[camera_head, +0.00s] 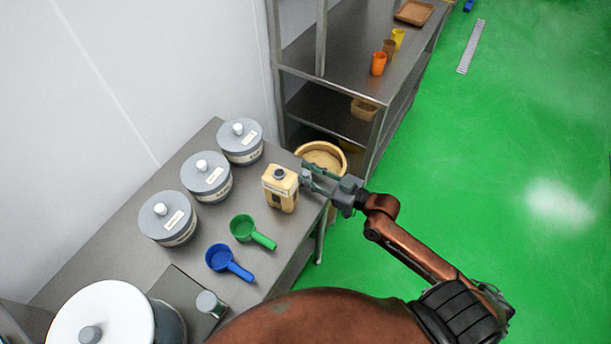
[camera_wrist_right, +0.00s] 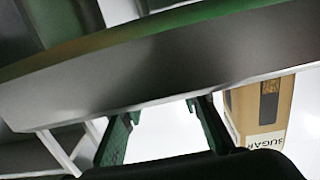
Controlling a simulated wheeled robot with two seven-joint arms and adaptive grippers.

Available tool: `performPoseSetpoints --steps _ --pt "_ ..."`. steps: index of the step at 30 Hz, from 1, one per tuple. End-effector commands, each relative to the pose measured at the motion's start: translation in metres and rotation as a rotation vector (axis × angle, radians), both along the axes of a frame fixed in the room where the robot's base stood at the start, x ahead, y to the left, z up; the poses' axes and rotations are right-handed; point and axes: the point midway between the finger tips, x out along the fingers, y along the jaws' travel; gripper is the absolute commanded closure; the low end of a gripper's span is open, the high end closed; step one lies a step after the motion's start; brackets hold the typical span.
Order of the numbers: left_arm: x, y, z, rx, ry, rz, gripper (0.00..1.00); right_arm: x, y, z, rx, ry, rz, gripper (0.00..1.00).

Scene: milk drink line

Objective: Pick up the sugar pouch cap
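The sugar pouch (camera_head: 281,194) is a tan, box-like pack standing upright near the right edge of the steel table. Its dark round cap (camera_head: 280,174) sits on top. My right gripper (camera_head: 304,175) is just right of the pouch at about cap height, its green fingers apart with nothing clearly held. In the right wrist view, the open fingers (camera_wrist_right: 165,125) show with the pouch (camera_wrist_right: 257,112), labelled SUGAR, to their right. The cap cannot be made out there. My left gripper is not in view.
Several grey-lidded canisters (camera_head: 206,177) line the wall side. A green scoop (camera_head: 244,229) and a blue scoop (camera_head: 221,258) lie in front of the pouch. A tan bin (camera_head: 321,152) stands behind my right gripper, beside a steel shelf (camera_head: 350,62). Green floor lies open at right.

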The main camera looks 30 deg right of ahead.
Motion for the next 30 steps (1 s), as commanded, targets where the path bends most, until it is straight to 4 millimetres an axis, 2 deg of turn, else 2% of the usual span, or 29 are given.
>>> performPoseSetpoints --steps 9,17,20,30 --pt "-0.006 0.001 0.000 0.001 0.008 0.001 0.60 0.000 0.000 0.000 0.000 0.000 0.000 0.93" --pt "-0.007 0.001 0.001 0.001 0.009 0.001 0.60 0.000 0.000 0.004 0.001 -0.001 0.000 0.93" --pt "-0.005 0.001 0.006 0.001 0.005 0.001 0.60 0.000 0.000 0.016 0.000 -0.004 0.001 0.93" --pt "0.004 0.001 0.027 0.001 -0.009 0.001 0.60 0.000 0.000 0.082 0.000 -0.006 0.000 0.93"
